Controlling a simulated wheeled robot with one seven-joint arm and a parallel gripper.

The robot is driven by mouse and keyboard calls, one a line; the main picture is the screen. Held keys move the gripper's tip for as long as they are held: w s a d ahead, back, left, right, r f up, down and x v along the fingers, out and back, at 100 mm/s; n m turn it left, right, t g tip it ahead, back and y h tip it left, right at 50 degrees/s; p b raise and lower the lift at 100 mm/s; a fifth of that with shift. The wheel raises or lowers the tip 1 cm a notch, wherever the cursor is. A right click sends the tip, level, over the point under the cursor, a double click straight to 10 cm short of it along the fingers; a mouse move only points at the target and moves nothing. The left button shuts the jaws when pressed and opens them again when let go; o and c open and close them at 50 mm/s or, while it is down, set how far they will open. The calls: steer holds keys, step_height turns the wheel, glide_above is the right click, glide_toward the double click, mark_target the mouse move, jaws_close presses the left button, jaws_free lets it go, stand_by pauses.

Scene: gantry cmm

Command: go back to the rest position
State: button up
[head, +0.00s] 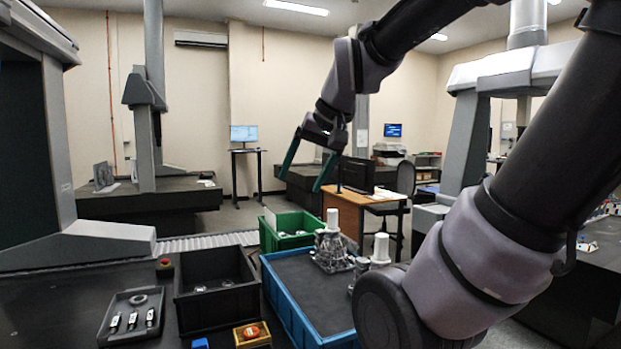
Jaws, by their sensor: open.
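My gripper (307,166) hangs from my arm near the middle of the head view. Its two teal fingers are spread apart and point down to the left. Nothing is between them. It is in the air above the green bin (291,240) and the blue tray (283,305), and touches neither. My arm comes in from the right and bends over at the top of the view.
A grey metal part with a white cylinder (332,221) stands in the blue tray. A black bin (217,303), a small grey tray (112,324) with several tools, a yellow box (252,336) and a red button (165,263) are at left. Gantry machines stand on both sides.

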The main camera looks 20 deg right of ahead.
steer(key=s, duration=0.3)
steer(key=shift+s+d+f+t, duration=0.1)
steer(key=shift+f+t, duration=0.05)
steer(key=shift+t, duration=0.15)
stand_by(1.1)
